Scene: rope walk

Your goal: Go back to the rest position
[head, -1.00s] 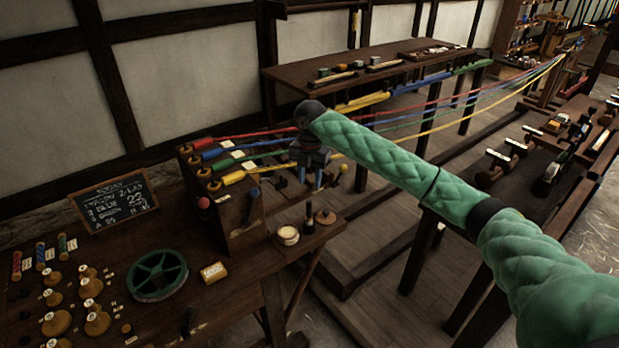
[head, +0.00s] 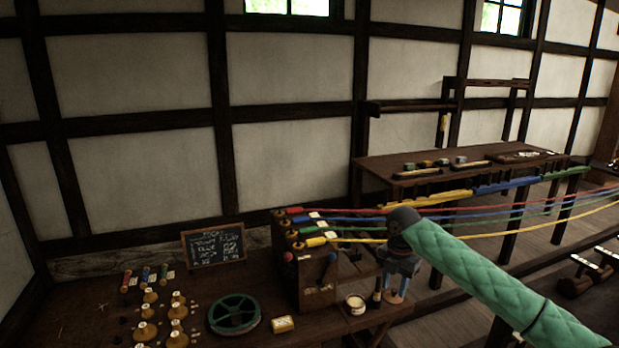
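My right arm, in a green quilted sleeve, comes in from the lower right in the head view. My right gripper (head: 396,290) points down just right of the wooden box with the coloured handles (head: 316,285). Its two bluish fingers stand apart with nothing seen between them. Red, blue, green and yellow ropes (head: 470,212) run from the box to the right, passing behind the arm. My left gripper is out of view.
A bench (head: 90,300) holds a chalkboard (head: 213,245), a green wheel (head: 234,314), several brass-coloured spools (head: 146,332), a yellow box (head: 282,323) and a small round tin (head: 355,304). A long table (head: 390,172) with tools stands behind the ropes.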

